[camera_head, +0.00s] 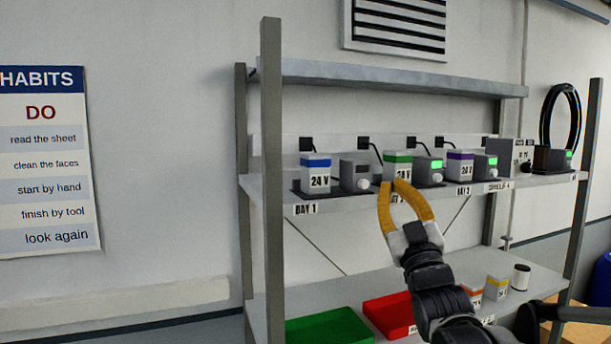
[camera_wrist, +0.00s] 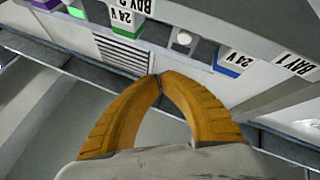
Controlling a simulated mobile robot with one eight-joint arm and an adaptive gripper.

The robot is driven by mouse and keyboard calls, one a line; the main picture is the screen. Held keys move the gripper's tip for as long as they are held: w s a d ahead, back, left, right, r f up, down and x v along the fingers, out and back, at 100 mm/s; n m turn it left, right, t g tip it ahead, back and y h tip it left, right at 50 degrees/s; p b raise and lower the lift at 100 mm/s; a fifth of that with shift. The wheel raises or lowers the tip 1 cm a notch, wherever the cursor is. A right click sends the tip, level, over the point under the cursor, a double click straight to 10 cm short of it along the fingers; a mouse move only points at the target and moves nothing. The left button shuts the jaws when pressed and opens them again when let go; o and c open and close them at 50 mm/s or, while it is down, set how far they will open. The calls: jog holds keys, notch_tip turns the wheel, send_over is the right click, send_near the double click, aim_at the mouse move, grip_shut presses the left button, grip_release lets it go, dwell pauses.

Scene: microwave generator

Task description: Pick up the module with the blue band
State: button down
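The module with the blue band (camera_head: 316,175) is a white block marked 24 V, standing upright in the BAY 1 holder at the left of the middle shelf. It also shows upside down in the wrist view (camera_wrist: 232,62), right of my fingertips. My gripper (camera_head: 393,184) has yellow fingers whose tips meet, with nothing seen between them. In the head view it is in front of the green-banded module (camera_head: 398,160), right of the blue one, and partly covers it. In the wrist view the fingertips (camera_wrist: 160,76) are apart from both modules.
A purple-banded module (camera_head: 460,168) stands farther right. Grey units with knobs (camera_head: 355,175) stand beside the modules. A rack post (camera_head: 272,180) rises left of BAY 1. A green tray (camera_head: 330,327), a red tray (camera_head: 388,314) and orange- and yellow-banded blocks (camera_head: 497,289) are on the lower shelf.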

jog(key=c, duration=1.3)
grip_release()
jog(key=shift+w+f+h, duration=0.15)
jog(key=shift+w+h, duration=0.1)
jog(key=shift+h, duration=0.05)
jog(key=shift+c, duration=0.2)
jog(key=o, duration=0.8)
jog(key=w+f+m+g+h+b, duration=0.2)
jog(key=w+g, duration=0.1)
jog(key=shift+d+f+b, duration=0.25)
jog(key=shift+d+b, duration=0.05)
jog(key=a+f+g, duration=0.1)
jog(key=g, duration=0.1)
jog(key=a+f+m+g+y+b, duration=0.1)
jog(key=g, duration=0.1)
jog(key=shift+a+f+b, duration=0.15)
jog(key=shift+a+b, duration=0.15)
jog(key=shift+a, duration=0.1)
jog(key=n+g+y+p, duration=0.2)
jog(key=g+y+p, duration=0.2)
jog(key=p, duration=0.2)
send_near(318, 154)
jog(key=w, duration=0.1)
jog(key=p+x, duration=0.2)
jog(key=x, duration=0.9)
jog(key=shift+a+f, duration=0.1)
jog(key=shift+s, duration=0.3)
jog(key=c, duration=1.5)
